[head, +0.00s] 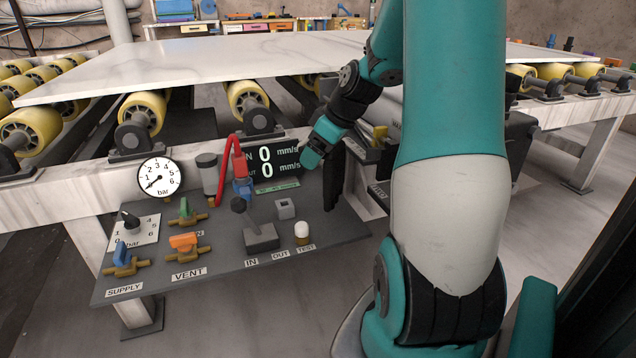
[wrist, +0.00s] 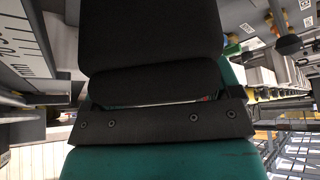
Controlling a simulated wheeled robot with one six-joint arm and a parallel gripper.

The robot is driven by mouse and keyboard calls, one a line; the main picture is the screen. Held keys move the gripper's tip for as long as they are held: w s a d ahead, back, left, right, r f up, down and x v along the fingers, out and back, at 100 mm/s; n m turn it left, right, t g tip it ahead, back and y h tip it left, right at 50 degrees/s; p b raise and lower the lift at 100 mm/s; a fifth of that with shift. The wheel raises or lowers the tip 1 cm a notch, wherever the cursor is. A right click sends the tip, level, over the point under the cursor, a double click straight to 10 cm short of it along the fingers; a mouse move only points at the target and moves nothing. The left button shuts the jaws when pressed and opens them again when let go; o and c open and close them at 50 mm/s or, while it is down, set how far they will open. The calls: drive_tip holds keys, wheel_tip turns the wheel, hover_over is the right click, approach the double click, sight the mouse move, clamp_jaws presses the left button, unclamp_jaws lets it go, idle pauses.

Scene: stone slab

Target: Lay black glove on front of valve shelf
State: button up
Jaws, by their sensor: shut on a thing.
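The valve shelf (head: 338,226) is a dark grey sloped panel in the lower left of the head view, with valves, a lever and labels along its front. My gripper (head: 318,158) is above the right back part of the shelf, beside the speed display. A black thing, apparently the black glove (head: 334,178), hangs upright at my gripper, close to the shelf's right end. I cannot tell whether its lower end touches the shelf. In the wrist view, a large black shape, apparently the glove (wrist: 150,40), fills the upper middle and hides the fingertips.
The white stone slab (head: 200,65) lies on yellow rollers behind. Bare shelf shows at its right front.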

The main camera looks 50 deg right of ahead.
drive_tip(key=shift+f+b, duration=0.9)
drive_tip(key=shift+f, duration=1.95)
drive_tip(key=shift+f, duration=0.15)
drive_tip(key=o, duration=0.8)
drive_tip(key=shift+c, duration=0.2)
